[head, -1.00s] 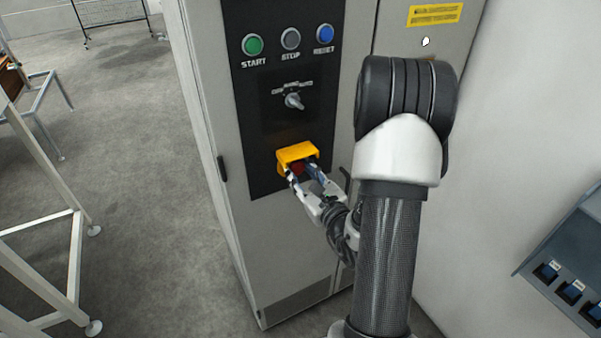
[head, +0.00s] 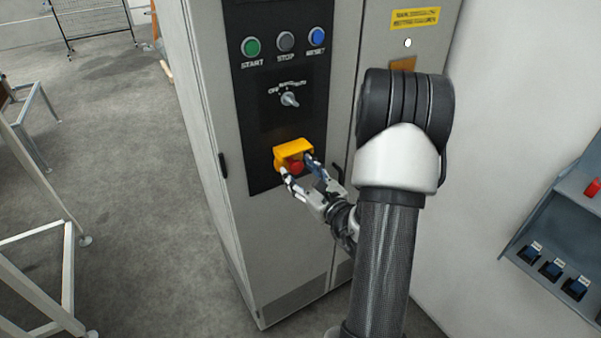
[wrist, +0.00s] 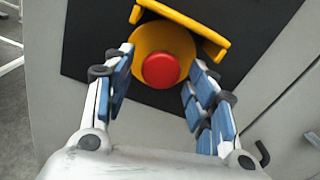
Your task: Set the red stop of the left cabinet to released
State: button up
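The red stop (head: 295,167) is a round red mushroom button on a yellow housing (head: 281,153) with a yellow guard, low on the black panel of the cabinet (head: 268,240). In the wrist view the red stop (wrist: 161,70) shows whole, in front of the yellow base (wrist: 160,42). My gripper (head: 296,165) is open, its fingers (wrist: 158,82) to the left and right of the button with visible gaps. They do not appear to touch it. Whether the button is pressed in or out cannot be told.
Above the stop are a selector knob (head: 289,100) and green START (head: 251,47), grey STOP (head: 286,41) and blue RESET (head: 317,36) buttons. A door handle (wrist: 262,152) is at the right of my gripper. Another console (head: 560,240) stands at the right.

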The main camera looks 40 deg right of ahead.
jog(key=v, duration=0.7)
jog(key=shift+s, duration=0.25)
jog(key=shift+a, duration=0.15)
dwell(0.4)
